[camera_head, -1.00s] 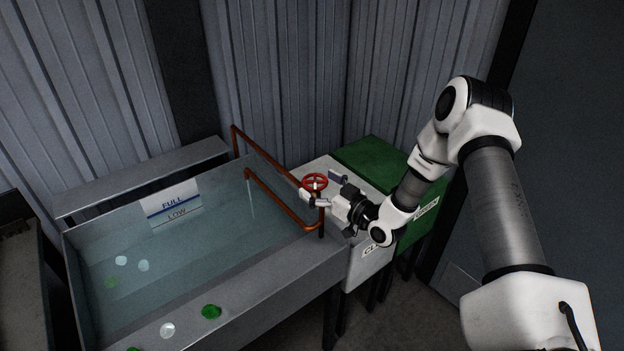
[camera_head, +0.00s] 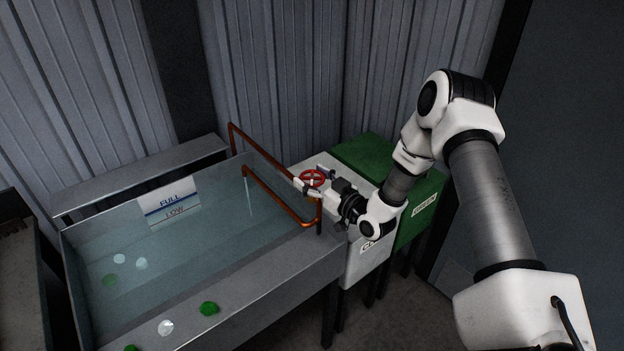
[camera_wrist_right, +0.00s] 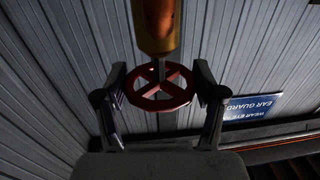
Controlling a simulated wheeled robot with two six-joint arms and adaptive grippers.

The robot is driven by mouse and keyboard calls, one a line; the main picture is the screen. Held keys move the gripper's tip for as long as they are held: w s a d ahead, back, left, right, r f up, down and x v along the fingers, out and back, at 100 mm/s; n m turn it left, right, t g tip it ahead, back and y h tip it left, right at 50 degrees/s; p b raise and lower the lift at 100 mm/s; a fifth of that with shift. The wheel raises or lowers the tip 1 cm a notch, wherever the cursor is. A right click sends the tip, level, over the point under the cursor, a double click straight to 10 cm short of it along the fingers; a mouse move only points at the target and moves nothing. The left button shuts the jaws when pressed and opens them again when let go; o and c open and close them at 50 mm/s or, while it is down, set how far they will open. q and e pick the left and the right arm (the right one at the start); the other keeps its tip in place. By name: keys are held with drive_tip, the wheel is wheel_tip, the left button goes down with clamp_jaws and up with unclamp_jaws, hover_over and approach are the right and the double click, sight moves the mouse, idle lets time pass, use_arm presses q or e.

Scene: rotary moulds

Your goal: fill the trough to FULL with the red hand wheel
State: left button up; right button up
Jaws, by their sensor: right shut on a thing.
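The red hand wheel (camera_head: 312,178) sits on the copper pipe at the right end of the trough. My right gripper (camera_head: 313,182) is at the wheel and shut on its rim. In the right wrist view the red wheel (camera_wrist_right: 160,88) lies between my two fingers (camera_wrist_right: 160,100), one on each side. The trough (camera_head: 275,270) holds clear water. A plate marked FULL and LOW (camera_head: 170,202) stands at its back wall; the water line is around the LOW mark, its exact height hard to tell. A faint pale streak hangs below the pipe mouth. My left gripper is out of view.
A white bin (camera_head: 365,258) and a green bin (camera_head: 375,150) stand right of the trough. Green and white pieces (camera_head: 209,309) lie at the trough's front, and others show in the water. The copper pipe (camera_head: 275,200) runs beside my gripper.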

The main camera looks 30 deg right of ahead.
drive_tip(key=m+h+b, duration=0.1)
drive_tip(key=h+b, duration=0.1)
drive_tip(key=m+h+b, duration=0.2)
drive_tip(key=h, duration=0.1)
drive_tip(key=m+h+b, duration=0.1)
drive_tip(key=m+h, duration=0.1)
drive_tip(key=shift+a+f+h+b, duration=0.15)
drive_tip(key=shift+f+h+b, duration=0.1)
drive_tip(key=shift+h+b, duration=0.15)
drive_tip(key=m+g+h+b, duration=0.1)
drive_tip(key=m+g+h, duration=0.1)
drive_tip(key=h, duration=0.1)
drive_tip(key=shift+r+b, duration=0.15)
drive_tip(key=shift+b, duration=0.25)
drive_tip(key=shift+r+m+g+h+b, duration=0.1)
drive_tip(key=shift+m+g+h+b, duration=0.35)
drive_tip(key=shift+m+g+h, duration=0.85)
drive_tip(key=shift+m+h, duration=0.3)
drive_tip(key=shift+h, duration=0.3)
drive_tip(key=o, duration=1.1)
drive_tip(key=shift+o, duration=0.2)
